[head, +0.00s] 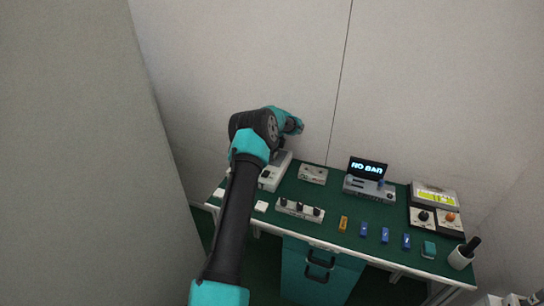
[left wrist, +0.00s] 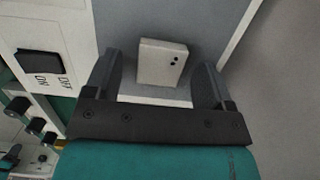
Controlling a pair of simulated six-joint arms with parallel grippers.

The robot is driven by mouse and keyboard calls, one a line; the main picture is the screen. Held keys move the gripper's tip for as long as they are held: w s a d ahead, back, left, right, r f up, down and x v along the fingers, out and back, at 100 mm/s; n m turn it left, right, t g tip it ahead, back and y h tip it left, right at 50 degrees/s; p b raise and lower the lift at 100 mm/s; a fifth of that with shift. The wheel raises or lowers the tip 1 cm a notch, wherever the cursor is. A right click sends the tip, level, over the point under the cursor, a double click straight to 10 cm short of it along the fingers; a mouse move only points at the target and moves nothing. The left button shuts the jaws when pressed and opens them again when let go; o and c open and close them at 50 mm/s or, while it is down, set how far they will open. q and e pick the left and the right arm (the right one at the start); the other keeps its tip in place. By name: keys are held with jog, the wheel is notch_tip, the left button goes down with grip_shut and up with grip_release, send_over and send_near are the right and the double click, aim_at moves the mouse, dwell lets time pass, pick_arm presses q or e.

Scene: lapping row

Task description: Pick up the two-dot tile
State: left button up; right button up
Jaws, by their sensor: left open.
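The two-dot tile (left wrist: 161,64) is a pale block with two dark dots near its right edge, seen in the left wrist view. It sits in a grey recessed area of a pale device (head: 272,180). My left gripper (left wrist: 158,78) is open, with one finger on either side of the tile; I cannot tell if either touches it. In the head view the fingers and the tile are hidden by my left wrist. My right gripper is not in view.
The green bench (head: 330,198) holds a strip with black knobs (head: 300,209), a "NO BAR" display (head: 368,168), several blue pieces (head: 385,235), an orange piece (head: 343,223) and a white cup (head: 459,259). White squares (head: 261,206) lie near its left end. The wall stands close behind.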

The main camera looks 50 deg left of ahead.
pick_arm(q)
jog(key=shift+f, duration=0.15)
dwell(0.3)
jog(key=c, duration=1)
